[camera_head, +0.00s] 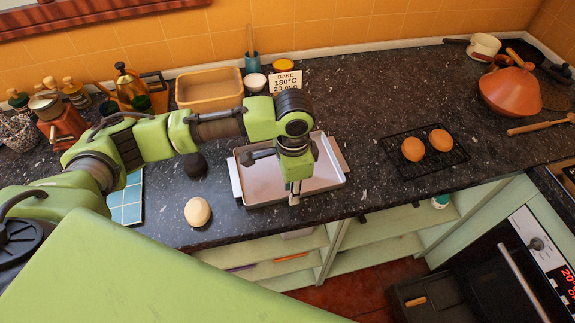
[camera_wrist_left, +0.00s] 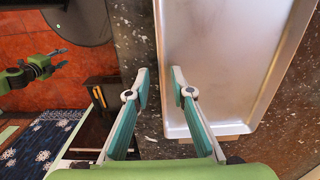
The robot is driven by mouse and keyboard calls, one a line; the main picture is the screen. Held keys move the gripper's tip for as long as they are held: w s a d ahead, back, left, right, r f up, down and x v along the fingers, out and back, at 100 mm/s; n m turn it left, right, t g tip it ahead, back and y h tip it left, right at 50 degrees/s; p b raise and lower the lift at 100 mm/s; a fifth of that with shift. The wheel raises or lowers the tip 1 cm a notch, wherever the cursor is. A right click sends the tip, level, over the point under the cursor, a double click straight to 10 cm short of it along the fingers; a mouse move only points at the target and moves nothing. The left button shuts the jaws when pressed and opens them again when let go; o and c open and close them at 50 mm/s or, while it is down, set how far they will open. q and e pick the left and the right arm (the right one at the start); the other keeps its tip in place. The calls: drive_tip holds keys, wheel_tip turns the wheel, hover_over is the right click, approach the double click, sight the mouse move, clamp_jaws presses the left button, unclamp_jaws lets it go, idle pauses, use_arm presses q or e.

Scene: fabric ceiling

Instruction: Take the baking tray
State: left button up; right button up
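My left gripper (camera_head: 294,198) is over the tray's near side, pointing down, in the head view. In the left wrist view its fingers (camera_wrist_left: 160,82) are apart, one over the tray side and one outside the near rim. The gap between them looks empty, and contact with the rim cannot be told. A small green and black arm part (camera_wrist_left: 38,68), probably my right arm, shows over the red floor.
A cooling rack (camera_head: 425,160) with two buns stands right of the tray. A pale round bun (camera_head: 198,211) and a blue tiled mat (camera_head: 125,205) lie left. A wooden box (camera_head: 209,90) and a recipe card (camera_head: 286,81) stand behind. Open shelves are below the counter.

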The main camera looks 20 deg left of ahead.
use_arm(q)
drive_tip(key=shift+f, duration=0.6)
clamp_jaws()
drive_tip(key=shift+w+r, duration=0.1)
drive_tip(key=shift+r, duration=0.1)
